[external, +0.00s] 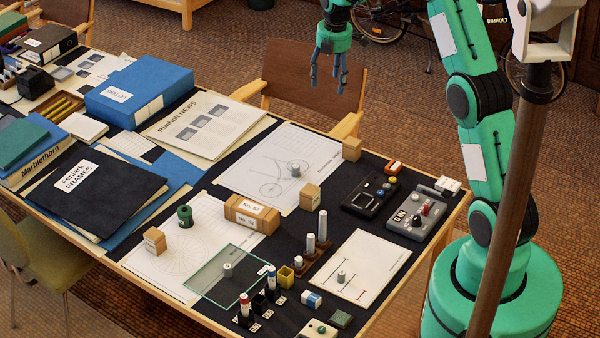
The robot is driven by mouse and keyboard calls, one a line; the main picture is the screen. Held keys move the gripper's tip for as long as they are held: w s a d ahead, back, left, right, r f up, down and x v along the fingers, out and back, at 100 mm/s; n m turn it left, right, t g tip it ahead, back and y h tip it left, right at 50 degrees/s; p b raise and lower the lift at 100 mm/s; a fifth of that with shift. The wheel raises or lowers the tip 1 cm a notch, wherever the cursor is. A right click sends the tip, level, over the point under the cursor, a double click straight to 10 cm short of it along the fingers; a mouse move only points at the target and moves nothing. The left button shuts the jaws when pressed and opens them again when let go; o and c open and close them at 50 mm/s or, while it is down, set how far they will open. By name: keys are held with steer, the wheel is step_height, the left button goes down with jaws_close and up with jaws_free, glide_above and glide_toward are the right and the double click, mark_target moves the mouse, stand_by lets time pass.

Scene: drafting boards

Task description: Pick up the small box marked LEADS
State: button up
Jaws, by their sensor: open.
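I cannot read the word LEADS on any box. Small boxes that may be it are a tan box (155,241) on the left drawing sheet, a tan box (310,197) near the middle and a tan box (352,149) at the table's far edge. A small orange box (394,168) and a small white box (448,186) stand at the right end. My gripper (328,78) is open and empty, pointing down, high in the picture beyond the table's far edge. It touches none of these boxes.
Two tan boxes (251,213) with number labels lie mid-table. A glass plate (228,275), upright cylinders (323,226) and bottles (245,306) crowd the front. Dark devices (373,194) sit right. Blue binders (140,92) fill the left. A chair (315,88) stands behind.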

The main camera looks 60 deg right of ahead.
steer(key=d+f+n, duration=0.2)
steer(key=d+f, duration=0.6)
steer(key=f, duration=0.2)
steer(key=n+g, duration=0.1)
steer(key=n, duration=0.1)
glide_above(353, 140)
step_height(353, 140, down, 9)
steer(key=shift+s+f+y+p, duration=0.1)
steer(key=shift+f+y+p, duration=0.1)
steer(key=shift+y+p, duration=0.15)
steer(key=shift+f, duration=4.3)
steer(key=shift+a+f+b, duration=0.1)
steer(key=shift+f+b, duration=0.35)
steer(key=shift+f, duration=2.15)
steer(key=shift+c, duration=0.2)
